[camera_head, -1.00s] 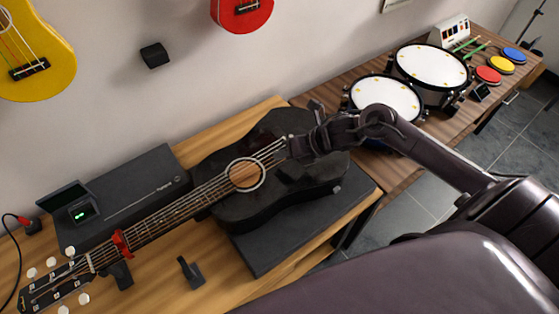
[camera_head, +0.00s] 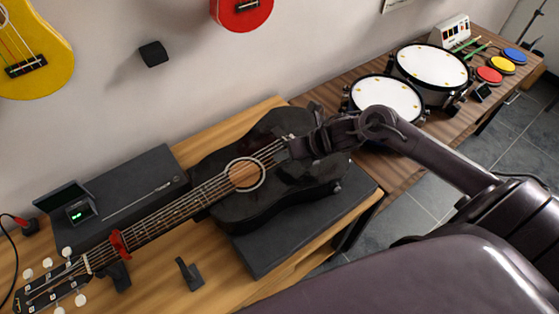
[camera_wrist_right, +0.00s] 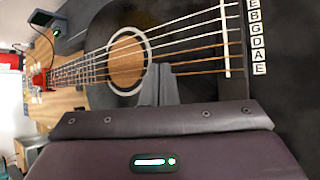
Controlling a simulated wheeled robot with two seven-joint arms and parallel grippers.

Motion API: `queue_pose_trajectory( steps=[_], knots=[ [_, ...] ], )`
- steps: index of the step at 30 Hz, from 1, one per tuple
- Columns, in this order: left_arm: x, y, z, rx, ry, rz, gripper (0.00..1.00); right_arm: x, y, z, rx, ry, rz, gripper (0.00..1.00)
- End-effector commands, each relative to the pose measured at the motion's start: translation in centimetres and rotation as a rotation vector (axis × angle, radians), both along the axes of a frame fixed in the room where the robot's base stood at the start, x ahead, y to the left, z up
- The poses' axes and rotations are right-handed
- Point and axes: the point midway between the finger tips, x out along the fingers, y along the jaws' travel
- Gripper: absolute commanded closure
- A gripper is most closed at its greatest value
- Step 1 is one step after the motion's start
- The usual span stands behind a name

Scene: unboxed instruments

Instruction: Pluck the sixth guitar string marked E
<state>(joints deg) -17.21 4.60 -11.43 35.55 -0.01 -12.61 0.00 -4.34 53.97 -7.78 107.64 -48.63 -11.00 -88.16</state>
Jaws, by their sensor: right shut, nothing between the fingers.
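The black acoustic guitar (camera_head: 222,212) lies face up on the table, its neck toward the lower left. In the right wrist view, the label strip (camera_wrist_right: 259,42) by the bridge reads E, B, G, D, A, E from top to bottom. The sixth string's E label (camera_wrist_right: 260,69) is the lowest, and the lowest string ends at the white saddle (camera_wrist_right: 226,40) near it. My right gripper (camera_head: 288,151) is over the strings between sound hole and bridge. In the wrist view its fingertips (camera_wrist_right: 160,70) are shut and empty, at the lower strings; contact is unclear. My left gripper is not in view.
A red capo (camera_head: 119,243) clamps the neck. A dark flat case (camera_head: 140,190) lies behind the neck, with a small tuner-like device (camera_head: 80,212) at its left. A black stand piece (camera_head: 190,274) stands in front. Drums (camera_head: 385,97) are on the right table.

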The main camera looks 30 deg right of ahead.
Motion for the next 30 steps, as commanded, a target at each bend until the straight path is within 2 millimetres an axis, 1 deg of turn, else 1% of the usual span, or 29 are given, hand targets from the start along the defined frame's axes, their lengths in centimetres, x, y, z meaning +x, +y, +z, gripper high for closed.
queue_pose_trajectory(
  steps=[15, 19, 30],
  knots=[
    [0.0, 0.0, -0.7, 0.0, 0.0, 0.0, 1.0, 0.0, 0.0, -0.6, 0.0, 0.0, 0.0, 1.0],
    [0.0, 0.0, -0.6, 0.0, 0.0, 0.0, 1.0, 0.0, 0.0, -0.5, 0.0, 0.0, 0.0, 1.0],
    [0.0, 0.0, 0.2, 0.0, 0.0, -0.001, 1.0, 0.0, 0.0, 1.0, -0.001, 0.0, 0.001, 1.0]
  ],
)
